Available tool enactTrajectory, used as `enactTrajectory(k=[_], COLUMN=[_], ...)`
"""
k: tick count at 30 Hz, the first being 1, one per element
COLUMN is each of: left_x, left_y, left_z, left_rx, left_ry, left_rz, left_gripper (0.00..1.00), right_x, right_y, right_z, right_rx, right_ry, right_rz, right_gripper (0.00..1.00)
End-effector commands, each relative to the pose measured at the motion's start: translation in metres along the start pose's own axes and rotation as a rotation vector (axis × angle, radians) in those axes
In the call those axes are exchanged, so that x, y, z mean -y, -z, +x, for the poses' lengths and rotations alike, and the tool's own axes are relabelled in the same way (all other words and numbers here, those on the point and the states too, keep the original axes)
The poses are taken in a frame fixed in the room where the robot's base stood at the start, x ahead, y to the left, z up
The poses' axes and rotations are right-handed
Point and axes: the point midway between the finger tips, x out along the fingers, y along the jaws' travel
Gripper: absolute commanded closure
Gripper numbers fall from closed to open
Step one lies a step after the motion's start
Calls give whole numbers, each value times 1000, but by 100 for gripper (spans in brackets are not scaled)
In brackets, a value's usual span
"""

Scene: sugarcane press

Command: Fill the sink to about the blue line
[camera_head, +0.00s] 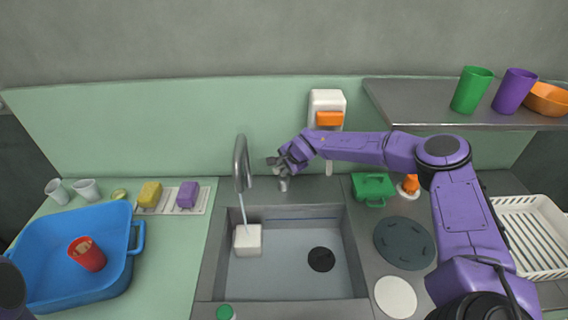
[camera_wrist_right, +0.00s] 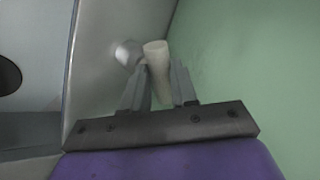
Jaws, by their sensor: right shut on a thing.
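The grey sink (camera_head: 285,275) is in the middle of the head view, with a dark round drain or plug (camera_head: 321,259) on its floor. A thin stream runs from the tall faucet (camera_head: 241,165) into the sink, by a white block (camera_head: 248,240). My right gripper (camera_head: 281,168) is behind the sink, right of the faucet. In the right wrist view its fingers (camera_wrist_right: 160,88) are shut on a pale upright handle (camera_wrist_right: 156,58). My left gripper is not in view.
A blue tub (camera_head: 115,270) with a red cup (camera_head: 87,254) stands left. Yellow (camera_head: 149,194) and purple (camera_head: 187,194) sponges lie beside the sink. Right are a green box (camera_head: 373,187), a dark plate (camera_head: 404,243) and a white rack (camera_head: 530,237). A shelf (camera_head: 430,97) holds cups.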

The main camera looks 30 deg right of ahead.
Motion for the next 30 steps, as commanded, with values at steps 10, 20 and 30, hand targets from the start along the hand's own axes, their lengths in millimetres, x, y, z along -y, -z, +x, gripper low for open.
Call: enactTrajectory(k=[10,20,30], left_x=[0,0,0], left_y=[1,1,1], left_z=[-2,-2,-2], left_rx=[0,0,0], left_ry=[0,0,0], left_rz=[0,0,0], left_gripper=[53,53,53], right_x=[-5,-6,-5], right_y=[-4,-5,-1], right_z=[3,4,1], right_rx=[42,43,37], right_ry=[-10,-13,-8], right_rz=[-56,-57,-52], right_gripper=[100,100,47])
